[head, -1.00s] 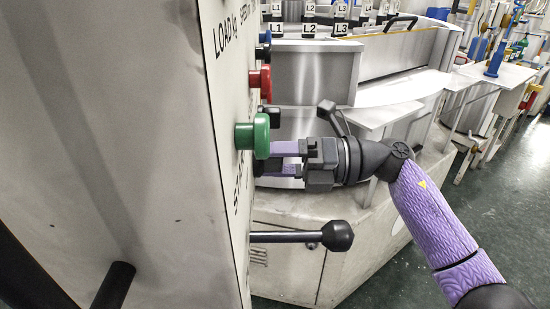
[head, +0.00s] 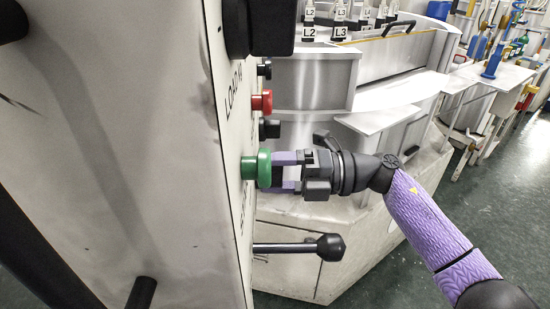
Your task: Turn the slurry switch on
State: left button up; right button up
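The panel of a pale grey cabinet (head: 120,130) fills the left of the head view, seen at a steep slant. On it are a green mushroom button (head: 257,168), a red button (head: 262,102) and a small black switch (head: 269,129) between them. No label naming the slurry switch can be read, so I cannot tell which control it is. My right gripper (head: 277,173) is beside the green button, its purple fingers apart one above the other and pointing left. Its tips are partly behind the button. Contact cannot be judged. My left gripper is out of view.
A lever with a black ball (head: 330,247) juts from the panel below my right gripper. A large black knob (head: 262,27) sticks out above.

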jog(key=m+p, duration=0.2)
jog(key=shift+r+m, duration=0.2)
jog(key=shift+m, duration=0.2)
jog(key=m+p, duration=0.3)
jog(key=shift+f+m, duration=0.1)
jog(key=shift+m, duration=0.7)
jog(key=shift+f+m+p, duration=0.1)
jog(key=shift+m+p, duration=0.3)
jog(key=o, duration=0.9)
jog(key=shift+c, duration=0.2)
jog(key=shift+o, duration=1.3)
jog(key=shift+d, duration=0.1)
